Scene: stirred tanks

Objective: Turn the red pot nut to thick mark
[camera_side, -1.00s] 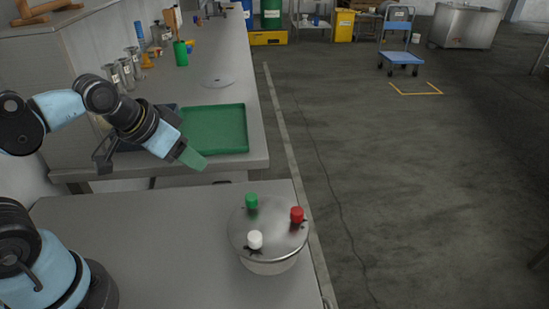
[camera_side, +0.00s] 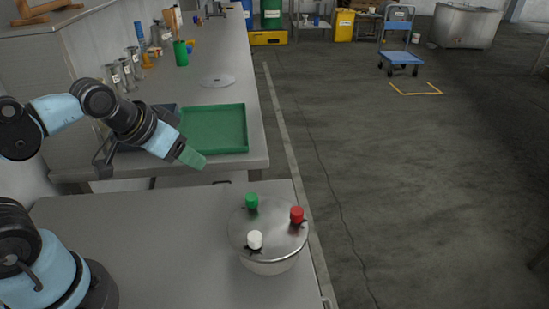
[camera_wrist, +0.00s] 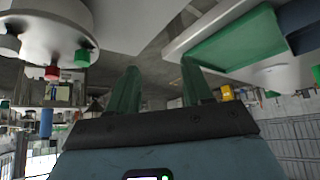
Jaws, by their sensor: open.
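A round metal pot (camera_side: 269,262) with a flat lid (camera_side: 275,231) stands on the near bench. Three coloured nuts sit around the lid: the red pot nut (camera_side: 297,214) at the right, a green one (camera_side: 252,200) at the back and a white one (camera_side: 255,239) at the front. Dark marks show beside the nuts, too small to tell apart. My gripper (camera_side: 193,158) is up and to the left of the pot, empty and well apart from it. In the wrist view its green fingers (camera_wrist: 160,85) are spread; the red nut (camera_wrist: 52,73) shows at the upper left.
A green tray (camera_side: 246,128) lies on the far bench behind my gripper, near a pale disc (camera_side: 217,80). Several metal cylinders and a green cup (camera_side: 181,53) stand farther back. The near bench (camera_side: 150,250) is clear left of the pot.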

